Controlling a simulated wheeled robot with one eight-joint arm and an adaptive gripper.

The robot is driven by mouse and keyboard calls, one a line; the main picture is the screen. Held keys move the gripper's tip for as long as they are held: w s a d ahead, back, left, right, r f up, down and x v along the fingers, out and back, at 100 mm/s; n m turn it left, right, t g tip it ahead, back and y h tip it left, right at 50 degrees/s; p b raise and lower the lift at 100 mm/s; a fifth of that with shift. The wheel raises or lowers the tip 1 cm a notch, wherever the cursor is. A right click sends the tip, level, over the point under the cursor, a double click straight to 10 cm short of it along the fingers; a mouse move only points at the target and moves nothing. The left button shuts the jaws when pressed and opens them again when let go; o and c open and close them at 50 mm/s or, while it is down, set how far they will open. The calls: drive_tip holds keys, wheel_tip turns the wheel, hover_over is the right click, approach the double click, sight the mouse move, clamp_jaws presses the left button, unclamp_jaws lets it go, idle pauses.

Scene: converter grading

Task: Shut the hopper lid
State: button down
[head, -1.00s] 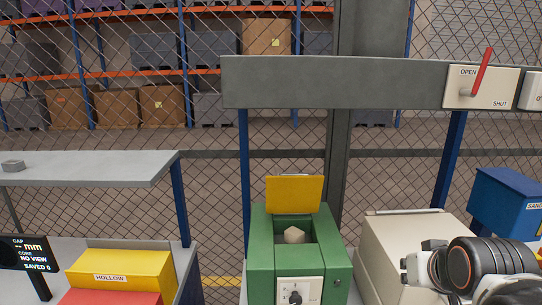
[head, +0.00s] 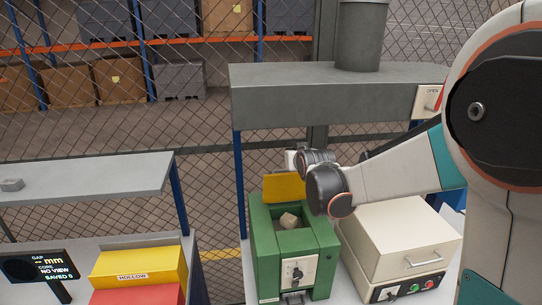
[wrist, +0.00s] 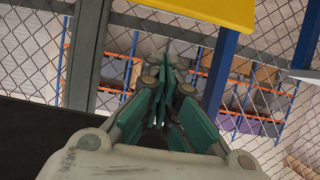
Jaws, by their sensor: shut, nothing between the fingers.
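The green hopper (head: 268,255) stands on the bench in the middle of the head view. Its yellow lid (head: 283,187) stands upright, open, along the back edge. A pale brown block (head: 289,220) lies in the open top. In the wrist view, my gripper (wrist: 165,75) is shut and empty, with the yellow lid (wrist: 220,10) above and to the right. I cannot tell whether they touch.
A cream box machine (head: 405,235) with buttons stands right of the hopper. A grey beam (head: 330,95) runs above and behind. At left are a yellow bin marked HOLLOW (head: 135,265), a red bin (head: 140,295) and a grey shelf (head: 90,190). Mesh fencing stands behind.

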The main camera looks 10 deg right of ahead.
sight(286, 183)
drive_tip(key=w+f, duration=0.2)
drive_tip(key=w, duration=0.1)
drive_tip(key=w+f+p, duration=0.1)
drive_tip(key=w+f, duration=0.2)
drive_tip(key=shift+f, duration=0.15)
drive_tip(key=shift+s+f, duration=0.1)
drive_tip(key=shift+s, duration=0.05)
drive_tip(key=shift+f, duration=0.2)
drive_tip(key=shift+r, duration=0.1)
idle(0.4)
